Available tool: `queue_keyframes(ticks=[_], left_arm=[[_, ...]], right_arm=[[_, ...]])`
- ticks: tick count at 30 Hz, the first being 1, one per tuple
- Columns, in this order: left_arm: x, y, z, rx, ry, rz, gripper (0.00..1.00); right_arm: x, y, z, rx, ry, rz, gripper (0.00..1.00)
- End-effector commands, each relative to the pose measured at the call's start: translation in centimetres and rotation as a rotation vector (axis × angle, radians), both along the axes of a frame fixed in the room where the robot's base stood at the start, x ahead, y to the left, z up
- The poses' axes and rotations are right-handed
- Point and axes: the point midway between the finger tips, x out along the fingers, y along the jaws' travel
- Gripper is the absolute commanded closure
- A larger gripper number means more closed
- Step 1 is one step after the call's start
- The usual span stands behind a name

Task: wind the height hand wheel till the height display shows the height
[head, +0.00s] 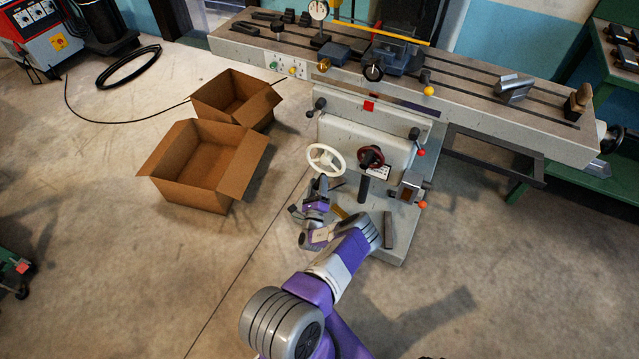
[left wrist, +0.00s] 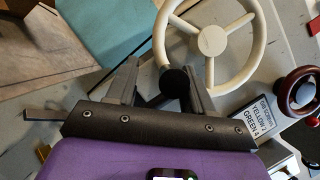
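A white spoked hand wheel (head: 325,160) is on the front of the grey machine; it fills the top of the left wrist view (left wrist: 212,40). Its black handle knob (left wrist: 174,80) shows between the fingers of my left gripper (left wrist: 160,72). The fingers stand apart, with a visible gap between the left finger and the knob. In the head view my left gripper (head: 320,187) is just below the white wheel. A smaller dark red wheel (head: 370,157) is to its right. I cannot make out a height display reading. My right gripper is not in view.
A small placard (left wrist: 263,117) beside the red wheel reads "YELLOW 2 GREEN 4" under a line I cannot read surely. The long machine table (head: 470,95) carries tools and a dial gauge (head: 318,10). Two open cardboard boxes (head: 205,165) stand on the floor to the left.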

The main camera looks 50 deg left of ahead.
Motion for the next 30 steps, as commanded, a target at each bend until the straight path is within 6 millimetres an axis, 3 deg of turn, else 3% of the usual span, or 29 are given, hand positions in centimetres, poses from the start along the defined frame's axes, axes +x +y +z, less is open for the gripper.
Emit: queue_keyframes(ticks=[8,21,30], left_arm=[[-0.3,-0.6,0.2,0.005,-0.005,-0.005,0.48],[-4.9,-4.7,-1.6,0.002,-0.003,-0.002,0.48],[-5.2,-5.1,-1.8,0.003,-0.004,-0.001,0.48]], right_arm=[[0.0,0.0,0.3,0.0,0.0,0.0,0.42],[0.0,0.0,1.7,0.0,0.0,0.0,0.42],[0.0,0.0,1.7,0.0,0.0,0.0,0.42]])
